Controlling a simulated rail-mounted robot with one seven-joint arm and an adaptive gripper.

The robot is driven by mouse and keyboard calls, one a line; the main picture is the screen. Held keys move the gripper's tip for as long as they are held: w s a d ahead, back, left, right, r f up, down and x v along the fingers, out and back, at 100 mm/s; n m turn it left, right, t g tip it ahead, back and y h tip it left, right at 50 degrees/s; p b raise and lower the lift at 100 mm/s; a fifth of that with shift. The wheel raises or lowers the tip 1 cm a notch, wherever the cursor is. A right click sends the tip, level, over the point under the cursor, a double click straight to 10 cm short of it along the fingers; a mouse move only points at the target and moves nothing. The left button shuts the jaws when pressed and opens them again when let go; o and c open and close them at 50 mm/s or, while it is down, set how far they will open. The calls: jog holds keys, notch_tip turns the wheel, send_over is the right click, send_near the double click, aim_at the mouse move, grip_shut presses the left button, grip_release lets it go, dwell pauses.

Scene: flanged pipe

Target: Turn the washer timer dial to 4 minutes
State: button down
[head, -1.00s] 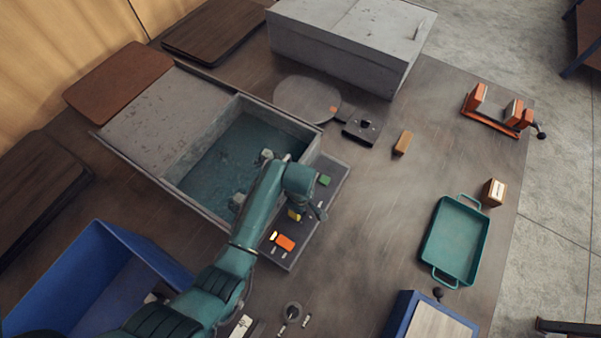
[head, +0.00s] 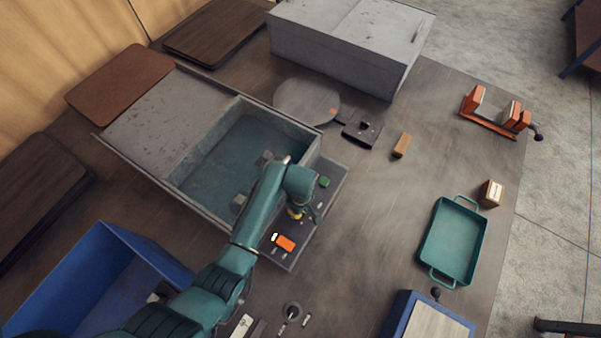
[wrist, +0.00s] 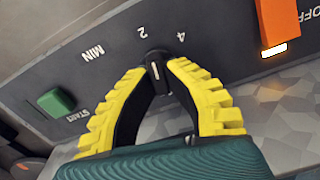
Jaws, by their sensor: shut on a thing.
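The timer dial (wrist: 156,72) is a small black knob with a white pointer line on the dark control panel (wrist: 215,38). The printed "2" and "4" sit above it at left and right, upside down in the wrist view. The pointer line is nearly upright in the picture; I cannot tell exactly which mark it meets. My gripper (wrist: 158,80) has its two yellow ribbed fingers shut on the knob from both sides. In the head view my gripper (head: 296,212) is over the panel (head: 287,262), and the dial is hidden there.
An orange switch (wrist: 278,22) with a lit lamp and a green START button (wrist: 56,102) flank the dial. The washer basin (head: 225,150), holding water and grey blocks, adjoins the panel. A green tray (head: 452,240) stands right; the tabletop between is clear.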

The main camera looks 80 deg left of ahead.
jog(key=m+p, duration=0.2)
jog(key=m, duration=0.3)
jog(key=shift+p, duration=0.4)
jog(key=shift+w+f+m+p, duration=0.1)
jog(key=shift+m+p, duration=0.5)
jog(key=shift+m, duration=1.9)
jog(key=c, duration=1.1)
grip_release()
jog(key=shift+r, duration=0.2)
notch_tip(320, 180, up, 12)
jog(key=shift+f, duration=0.15)
